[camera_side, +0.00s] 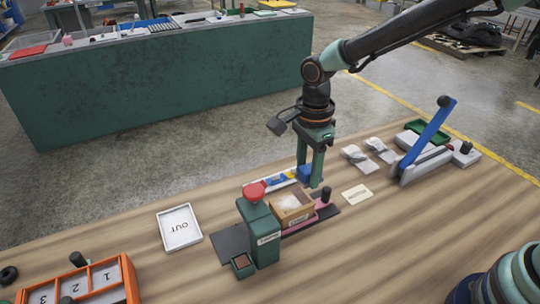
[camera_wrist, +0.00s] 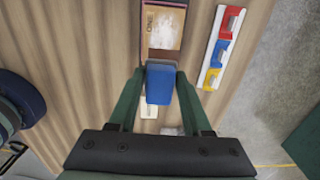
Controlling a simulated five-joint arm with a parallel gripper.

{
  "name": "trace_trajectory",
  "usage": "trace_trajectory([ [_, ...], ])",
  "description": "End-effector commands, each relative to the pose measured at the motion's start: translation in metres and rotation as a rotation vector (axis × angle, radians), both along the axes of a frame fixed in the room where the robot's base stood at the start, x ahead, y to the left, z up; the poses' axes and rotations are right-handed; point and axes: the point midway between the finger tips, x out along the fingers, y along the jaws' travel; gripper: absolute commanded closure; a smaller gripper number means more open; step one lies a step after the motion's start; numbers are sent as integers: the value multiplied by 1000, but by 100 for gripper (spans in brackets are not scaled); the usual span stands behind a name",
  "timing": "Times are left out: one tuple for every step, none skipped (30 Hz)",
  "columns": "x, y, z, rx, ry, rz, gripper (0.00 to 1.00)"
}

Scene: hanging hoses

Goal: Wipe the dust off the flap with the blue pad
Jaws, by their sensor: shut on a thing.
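My gripper (camera_side: 311,178) is shut on the blue pad (camera_wrist: 160,84), which sits between its two green fingers; the pad also shows in the side view (camera_side: 304,174). The cardboard box (camera_side: 293,218) stands on the dark base behind the green post. Its top flap (camera_wrist: 163,28) bears a pale, dusty-looking patch, seen also in the side view (camera_side: 291,203). In the side view my gripper is above and beyond the box. In the wrist view the pad lies just below the box's near edge; whether they touch I cannot tell.
A green post with a red knob (camera_side: 254,192) stands close beside the box. A white rack with coloured blocks (camera_wrist: 221,48) lies alongside. The OUT tray (camera_side: 180,228), an orange divided tray (camera_side: 125,275), a small card (camera_side: 357,194) and a blue-levered device (camera_side: 428,135) are around. Open wood lies in front.

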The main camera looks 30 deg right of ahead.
Motion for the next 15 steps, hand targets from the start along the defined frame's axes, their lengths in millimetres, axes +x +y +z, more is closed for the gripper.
trace_trajectory([
  [0,0,-5,-1,2,0,96],
  [0,0,-8,-1,2,0,96],
  [0,0,-12,-1,2,0,96],
  [0,0,-14,-1,2,0,96],
  [0,0,-17,-1,2,0,96],
  [-1,0,-21,-1,2,0,96],
  [-1,0,-23,-1,3,0,96],
  [0,0,-26,-1,2,0,96],
  [0,0,-30,-1,2,0,96],
  [0,0,-33,-1,3,0,96],
  [-1,0,-35,-1,3,0,96],
  [0,0,-39,-1,2,0,96],
  [-1,0,-44,-1,3,0,96],
  [-1,-1,-49,-2,5,0,96],
  [0,3,-50,0,1,2,95],
])
